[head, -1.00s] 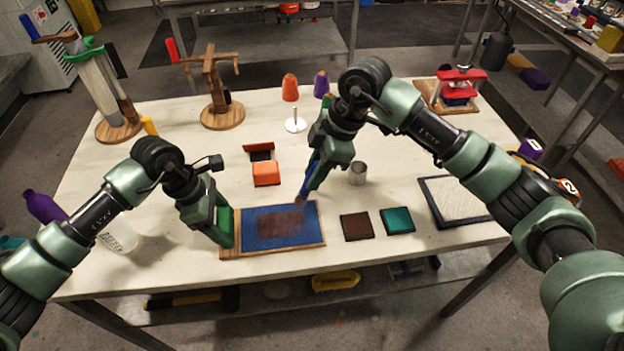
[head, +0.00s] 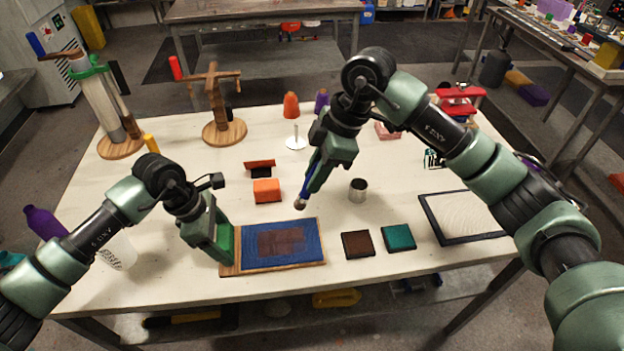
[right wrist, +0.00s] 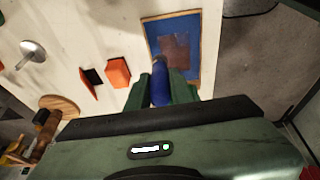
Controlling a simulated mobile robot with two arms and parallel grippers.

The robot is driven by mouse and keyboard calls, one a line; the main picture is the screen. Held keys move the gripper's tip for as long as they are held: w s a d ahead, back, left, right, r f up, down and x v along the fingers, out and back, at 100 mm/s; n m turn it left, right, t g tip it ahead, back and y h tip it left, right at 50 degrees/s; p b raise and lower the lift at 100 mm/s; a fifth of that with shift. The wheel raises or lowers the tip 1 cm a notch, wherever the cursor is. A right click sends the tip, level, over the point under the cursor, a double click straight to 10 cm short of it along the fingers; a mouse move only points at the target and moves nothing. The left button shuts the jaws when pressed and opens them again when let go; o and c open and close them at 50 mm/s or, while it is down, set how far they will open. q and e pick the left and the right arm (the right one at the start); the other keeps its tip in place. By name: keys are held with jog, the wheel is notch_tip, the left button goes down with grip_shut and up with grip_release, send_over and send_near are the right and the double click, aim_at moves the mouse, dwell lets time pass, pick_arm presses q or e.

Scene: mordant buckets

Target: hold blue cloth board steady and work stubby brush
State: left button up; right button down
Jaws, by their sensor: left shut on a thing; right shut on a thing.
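The blue cloth board (head: 305,232) lies flat near the table's front edge, a brown patch in the middle of its blue cloth. My left gripper (head: 228,250) is shut on the board's left wooden end. The stubby brush (head: 301,202) has a blue handle and is held in my right gripper (head: 310,180), its round tip pointing down near the board's upper right corner. The tip appears above the board, apart from the cloth.
A brown pad (head: 357,244) and a teal pad (head: 398,237) lie right of the board. A metal cup (head: 358,190) stands behind them. An orange block (head: 267,190) is behind the board. A black-framed white panel (head: 465,218) lies at the right.

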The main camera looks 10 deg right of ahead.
dwell(0.4)
jog(key=s+a, duration=0.4)
jog(key=s, duration=0.1)
jog(key=shift+d+f, duration=2.3)
jog(key=shift+f, duration=1.8)
jog(key=a+r, duration=0.4)
jog(key=r, duration=0.4)
jog(key=shift+r, duration=0.1)
